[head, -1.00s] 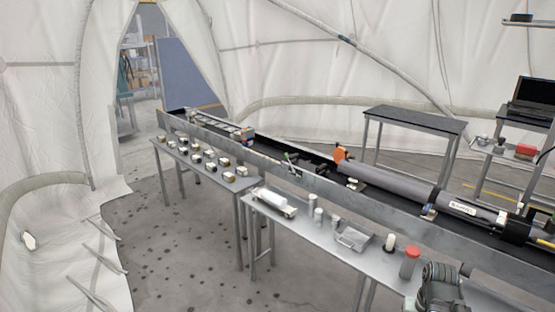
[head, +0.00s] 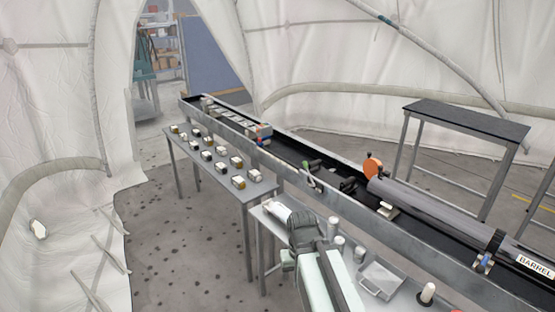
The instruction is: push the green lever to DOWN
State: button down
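My gripper (head: 303,226) is at the end of my arm in the lower middle, in front of the bench and lower in the picture than the lever. It appears apart from the lever. Its fingers are not clear, so I cannot tell whether it is open or shut.
The long bench (head: 395,243) runs diagonally, carrying an orange part (head: 373,168) and a large grey barrel (head: 425,208). A side table (head: 245,193) holds several small blocks. A nearer table holds white cylinders and a tray (head: 381,280). A black-topped table (head: 465,119) stands behind.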

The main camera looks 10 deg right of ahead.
aim_at(305, 164)
jog(key=u, duration=0.85)
jog(key=i, duration=1.4)
jog(key=u, duration=0.6)
jog(key=k, duration=0.95)
jog(key=u, duration=0.15)
jog(key=i, duration=0.95)
jog(key=z, duration=0.1)
